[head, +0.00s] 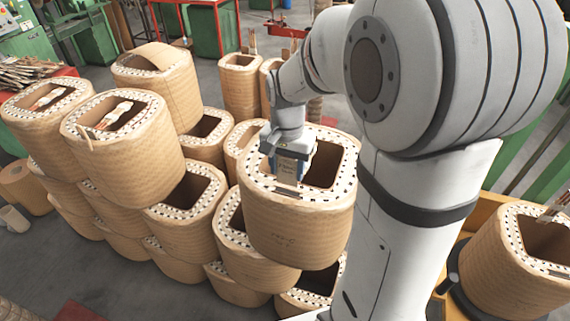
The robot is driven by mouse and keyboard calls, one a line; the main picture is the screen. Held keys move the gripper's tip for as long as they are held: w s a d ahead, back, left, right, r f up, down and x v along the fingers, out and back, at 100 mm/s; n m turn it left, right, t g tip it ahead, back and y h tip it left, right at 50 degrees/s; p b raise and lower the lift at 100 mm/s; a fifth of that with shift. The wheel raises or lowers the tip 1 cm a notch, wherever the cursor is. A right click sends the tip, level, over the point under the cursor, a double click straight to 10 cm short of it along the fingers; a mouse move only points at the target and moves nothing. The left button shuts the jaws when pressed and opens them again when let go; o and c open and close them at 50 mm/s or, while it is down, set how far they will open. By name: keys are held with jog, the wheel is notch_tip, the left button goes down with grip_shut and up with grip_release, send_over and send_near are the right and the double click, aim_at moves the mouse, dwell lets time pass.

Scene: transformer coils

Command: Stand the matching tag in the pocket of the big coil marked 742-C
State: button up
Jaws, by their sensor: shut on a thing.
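The big coil (300,225) stands in the centre, tan and wrapped, with a dotted rim and a dark rectangular opening. Small handwriting on its front seems to read 742-C, though it is hard to make out. My gripper (287,152) is over the left part of that coil's top, pointing down and shut on a tan tag (290,168) with dark writing too small to read. The tag is upright, just above the front rim. A small pocket (287,188) shows on the rim below the tag. I cannot tell whether the tag's lower edge touches it.
Other coils crowd the left, including a tall one with a tag-like piece on its rim (122,135) and one behind it (158,80). Another coil (515,265) stands at the right on a dark round base. A red-framed table (200,5) and green machines stand behind.

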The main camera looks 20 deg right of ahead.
aim_at(287, 183)
jog(key=shift+f+b, duration=2.05)
jog(key=shift+f, duration=0.9)
jog(key=o, duration=1)
jog(key=shift+r, duration=0.1)
notch_tip(287, 183, up, 8)
jog(key=shift+f+b, duration=0.15)
jog(key=shift+b, duration=0.2)
jog(key=s+n+t, duration=0.1)
jog(key=s+n, duration=0.1)
jog(key=s, duration=0.2)
jog(key=s+n+t, duration=0.1)
jog(key=s+n, duration=0.2)
jog(key=s, duration=0.2)
jog(key=s+f+n+t, duration=0.1)
jog(key=s+n, duration=0.1)
jog(key=s, duration=0.3)
jog(key=shift+s+a, duration=0.1)
jog(key=shift+a, duration=0.05)
